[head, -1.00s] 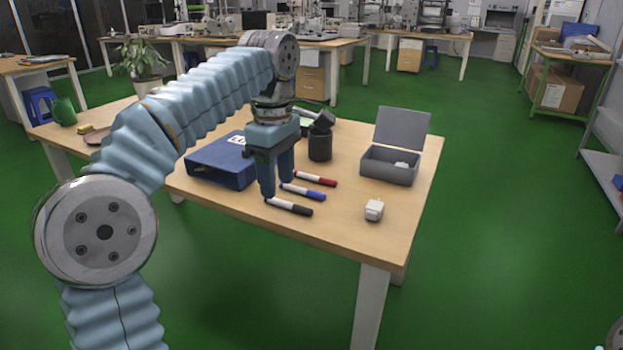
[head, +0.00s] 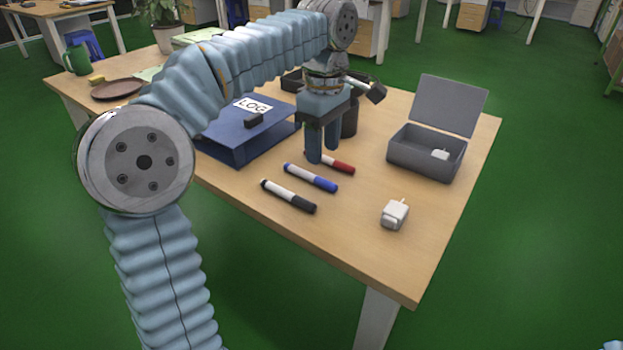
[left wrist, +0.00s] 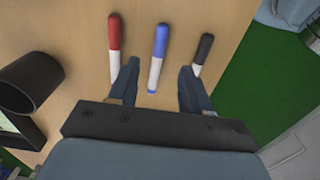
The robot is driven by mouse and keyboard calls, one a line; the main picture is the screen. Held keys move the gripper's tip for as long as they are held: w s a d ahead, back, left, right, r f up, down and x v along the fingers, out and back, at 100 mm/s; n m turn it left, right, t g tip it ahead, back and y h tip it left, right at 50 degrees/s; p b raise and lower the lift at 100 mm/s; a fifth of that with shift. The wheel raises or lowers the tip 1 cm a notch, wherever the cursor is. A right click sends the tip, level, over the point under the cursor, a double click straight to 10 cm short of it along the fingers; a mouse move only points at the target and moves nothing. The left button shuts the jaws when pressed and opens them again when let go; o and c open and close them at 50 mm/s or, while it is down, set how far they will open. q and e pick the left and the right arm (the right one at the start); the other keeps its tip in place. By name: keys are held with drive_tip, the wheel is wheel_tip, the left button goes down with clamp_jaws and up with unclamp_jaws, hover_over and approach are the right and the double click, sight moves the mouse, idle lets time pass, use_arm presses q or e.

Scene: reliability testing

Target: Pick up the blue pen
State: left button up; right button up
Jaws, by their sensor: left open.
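The blue pen (head: 310,177) lies on the wooden table between the red pen (head: 341,166) and the black pen (head: 288,196). It has a blue cap and a white barrel. My left gripper (head: 323,153) is open and points down. In the head view its fingers stand just behind the blue pen and hide part of the red one. In the left wrist view the blue pen (left wrist: 158,55) shows in the gap between the open fingers (left wrist: 157,70), with the red pen on the left and the black pen on the right. My right gripper is out of view.
A blue LOG binder (head: 235,152) lies left of the pens. A dark cup (head: 350,119) stands behind the gripper. An open grey box (head: 426,155) and a white plug-like item (head: 395,214) are at the right. The table's front strip is clear.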

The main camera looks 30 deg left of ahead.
sight(321, 179)
use_arm(q)
wheel_tip(321, 179, down, 7)
drive_tip(key=shift+a+f+b, duration=0.1)
drive_tip(key=shift+f+b, duration=0.05)
drive_tip(key=shift+b, duration=0.25)
drive_tip(key=shift+c, duration=0.4)
clamp_jaws()
